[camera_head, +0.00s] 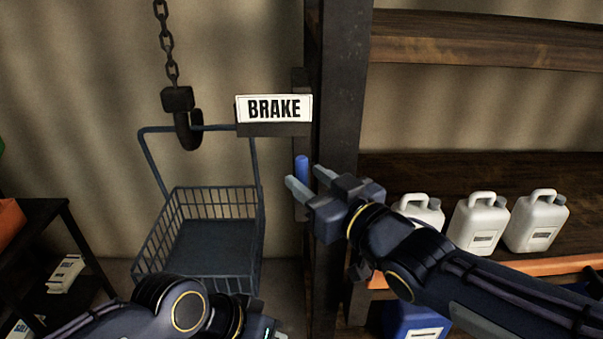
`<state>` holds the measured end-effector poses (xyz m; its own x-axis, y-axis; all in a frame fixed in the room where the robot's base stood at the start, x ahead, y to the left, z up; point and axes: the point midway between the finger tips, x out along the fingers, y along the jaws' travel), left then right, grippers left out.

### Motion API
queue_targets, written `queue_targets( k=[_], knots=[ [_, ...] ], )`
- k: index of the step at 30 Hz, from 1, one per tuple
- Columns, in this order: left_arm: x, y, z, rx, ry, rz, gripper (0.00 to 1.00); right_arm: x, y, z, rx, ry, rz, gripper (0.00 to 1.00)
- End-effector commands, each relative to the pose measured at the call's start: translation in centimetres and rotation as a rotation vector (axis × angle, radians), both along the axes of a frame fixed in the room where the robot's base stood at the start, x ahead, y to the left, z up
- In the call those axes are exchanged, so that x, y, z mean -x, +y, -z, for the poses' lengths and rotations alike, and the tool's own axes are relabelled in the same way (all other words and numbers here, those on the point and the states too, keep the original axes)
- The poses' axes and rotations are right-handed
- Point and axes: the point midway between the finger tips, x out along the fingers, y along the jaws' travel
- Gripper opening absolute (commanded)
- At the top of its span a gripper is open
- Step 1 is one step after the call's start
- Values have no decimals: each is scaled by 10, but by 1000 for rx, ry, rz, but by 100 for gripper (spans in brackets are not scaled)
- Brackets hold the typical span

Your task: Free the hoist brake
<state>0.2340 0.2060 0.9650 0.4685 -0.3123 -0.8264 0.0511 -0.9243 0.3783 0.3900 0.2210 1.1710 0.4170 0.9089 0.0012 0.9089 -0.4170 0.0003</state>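The hoist brake is marked by a white sign reading BRAKE (274,108), fixed beside a dark upright post. Below the sign, a blue lever handle (302,168) stands upright on a dark plate on the post. My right gripper (306,176) is at the handle with its fingers apart. The handle's tip shows between the two fingertips, and I cannot tell whether they touch it.
A shelf (480,165) on the right holds several white jugs (478,225) close to my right forearm. A blue container (412,318) is below. A dark rack (35,215) with an orange item stands at the left. The wall behind the basket is bare.

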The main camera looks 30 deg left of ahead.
Motion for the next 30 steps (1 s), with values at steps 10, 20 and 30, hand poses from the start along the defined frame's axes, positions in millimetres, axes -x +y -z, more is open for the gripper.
queue_targets(
  k=[10,20,30],
  knots=[
    [0,0,-5,0,0,0,0,-13,27,0,0,1,1,39],
    [0,0,-5,0,0,0,0,-13,27,0,1,0,2,24],
    [0,0,-5,0,0,0,0,-13,27,0,5,-1,2,0]
  ],
)
